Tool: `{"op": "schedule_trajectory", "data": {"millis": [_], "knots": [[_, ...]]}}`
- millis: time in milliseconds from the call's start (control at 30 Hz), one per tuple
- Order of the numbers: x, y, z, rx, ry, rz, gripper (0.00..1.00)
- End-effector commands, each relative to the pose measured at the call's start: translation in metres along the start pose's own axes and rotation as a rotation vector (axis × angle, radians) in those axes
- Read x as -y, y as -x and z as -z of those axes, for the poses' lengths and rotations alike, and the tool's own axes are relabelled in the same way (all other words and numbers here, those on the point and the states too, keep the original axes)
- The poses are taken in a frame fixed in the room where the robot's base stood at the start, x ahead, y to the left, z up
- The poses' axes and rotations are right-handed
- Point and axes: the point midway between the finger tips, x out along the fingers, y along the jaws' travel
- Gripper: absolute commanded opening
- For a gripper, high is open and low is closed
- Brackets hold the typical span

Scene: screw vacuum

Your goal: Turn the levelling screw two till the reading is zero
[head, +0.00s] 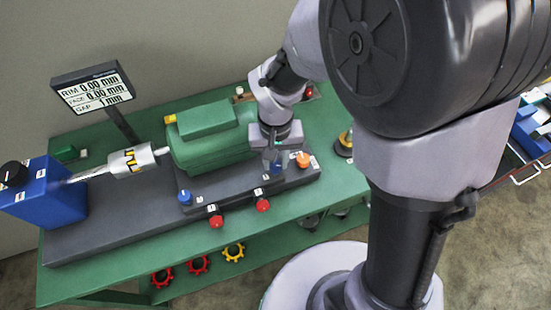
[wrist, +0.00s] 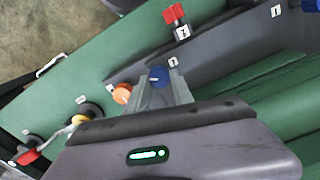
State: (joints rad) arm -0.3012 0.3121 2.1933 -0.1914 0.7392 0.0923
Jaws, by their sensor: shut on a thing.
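My gripper (head: 275,160) reaches down at the right end of the green motor and is shut on a blue knob (wrist: 158,77), which shows between the fingers in the wrist view. The head view shows the same blue knob (head: 277,168) partly hidden by the gripper. A small label lies beside it; I cannot tell its number for sure. The display (head: 95,90) reads RIM 0.00 mm, FACE 0.00 mm and GAP 1 mm. Another blue knob (head: 184,197) stands at the motor's left end.
An orange knob (head: 303,159) is close to the right of my gripper. Red knobs (head: 215,220) line the front of the dark base. A blue box (head: 45,192) with a shaft and coupling (head: 131,160) stands left of the motor (head: 205,145). Red and yellow wheels (head: 198,264) are below the tabletop.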

Motion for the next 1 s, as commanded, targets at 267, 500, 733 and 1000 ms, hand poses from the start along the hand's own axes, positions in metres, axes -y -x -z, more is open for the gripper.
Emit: {"op": "schedule_trajectory", "data": {"millis": [267, 500, 733, 1000], "knots": [[0.0, 0.0, 0.0, 0.0, -0.001, 0.0, 0.0], [0.0, 0.0, 0.0, 0.0, 0.0, 0.0, 0.5], [0.0, 0.002, 0.0, 0.0, 0.0, 0.0, 0.5], [0.0, 0.073, 0.001, -0.005, 0.0, 0.001, 0.5]]}}
